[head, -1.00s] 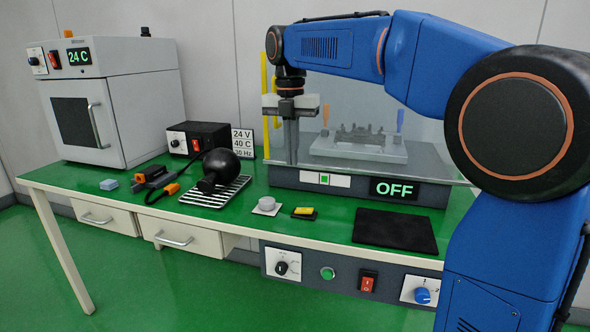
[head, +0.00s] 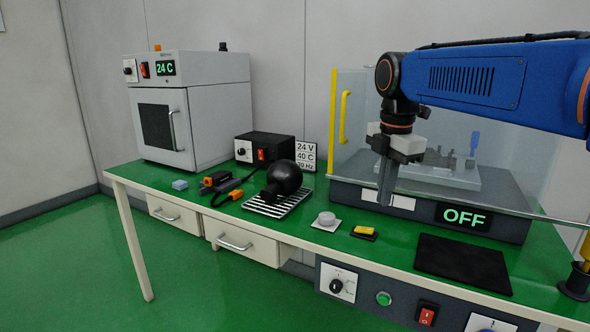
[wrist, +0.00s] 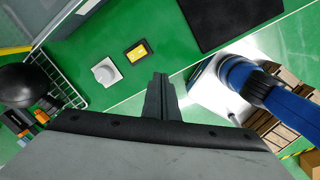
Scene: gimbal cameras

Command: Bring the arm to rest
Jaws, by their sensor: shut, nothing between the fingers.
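My gripper (head: 386,190) hangs fingers-down above the green bench, in front of the clear-walled machine with the OFF display. Its two fingers are together with nothing between them. In the wrist view the closed fingers (wrist: 160,90) point over the bench's front edge region, apart from everything below. My blue arm reaches in from the right in the head view.
A black sphere (head: 284,177) sits on a wire rack (head: 262,206). A grey oven (head: 200,110) stands at left. The machine (head: 440,170) stands behind my gripper.

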